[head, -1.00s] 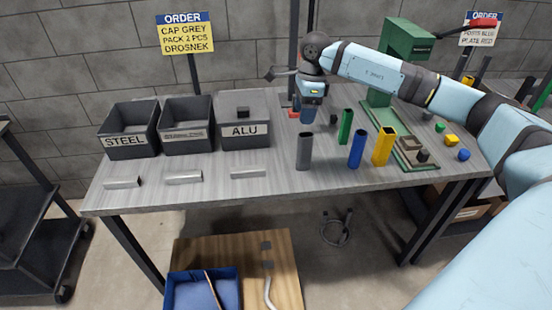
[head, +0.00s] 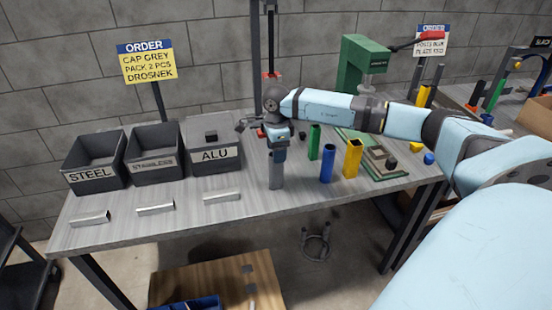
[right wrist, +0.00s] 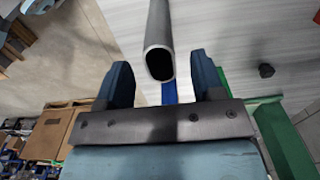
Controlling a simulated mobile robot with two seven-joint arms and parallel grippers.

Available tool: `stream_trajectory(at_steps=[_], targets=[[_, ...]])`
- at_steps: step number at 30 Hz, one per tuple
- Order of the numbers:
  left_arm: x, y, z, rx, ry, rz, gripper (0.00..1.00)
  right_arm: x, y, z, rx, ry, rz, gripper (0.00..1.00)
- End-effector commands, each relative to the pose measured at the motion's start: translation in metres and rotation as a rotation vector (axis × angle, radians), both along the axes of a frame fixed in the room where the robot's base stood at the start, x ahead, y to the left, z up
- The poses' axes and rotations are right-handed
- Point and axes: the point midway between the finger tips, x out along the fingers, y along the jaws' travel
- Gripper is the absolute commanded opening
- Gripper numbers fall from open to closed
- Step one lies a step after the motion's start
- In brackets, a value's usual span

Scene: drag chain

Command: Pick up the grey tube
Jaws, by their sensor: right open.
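The grey tube (head: 275,172) stands upright on the table, left of the green, blue and yellow tubes. My right gripper (head: 277,150) is right above or at its top in the head view. In the right wrist view the grey tube (right wrist: 160,45) shows its open oval end, just beyond and between the two fingertips (right wrist: 160,75). The fingers are apart, and nothing is held. The left gripper is not in view.
A green tube (head: 314,142), a blue tube (head: 327,165) and a yellow tube (head: 353,158) stand close on the right. The ALU bin (head: 217,155) is at the left, and short metal profiles lie along the front. A green press (head: 352,75) stands behind.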

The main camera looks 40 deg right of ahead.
Motion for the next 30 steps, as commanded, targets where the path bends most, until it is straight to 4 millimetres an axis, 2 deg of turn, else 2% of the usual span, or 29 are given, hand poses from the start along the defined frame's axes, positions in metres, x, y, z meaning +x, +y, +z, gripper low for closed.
stream_trajectory(at_steps=[3,6,13,21,30], targets=[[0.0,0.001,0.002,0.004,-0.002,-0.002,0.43,0.0,0.001,-0.02,0.002,0.004,-0.001,0.62],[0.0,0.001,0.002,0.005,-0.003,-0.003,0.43,0.0,0.0,-0.032,0.001,0.002,0.0,0.62],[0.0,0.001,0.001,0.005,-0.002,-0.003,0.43,0.001,0.0,-0.034,0.001,0.0,0.0,0.62],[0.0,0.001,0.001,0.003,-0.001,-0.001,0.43,0.001,0.0,-0.034,0.001,0.0,0.0,0.0],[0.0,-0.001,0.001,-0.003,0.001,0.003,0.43,0.001,0.0,-0.033,0.001,0.0,0.0,0.0]])
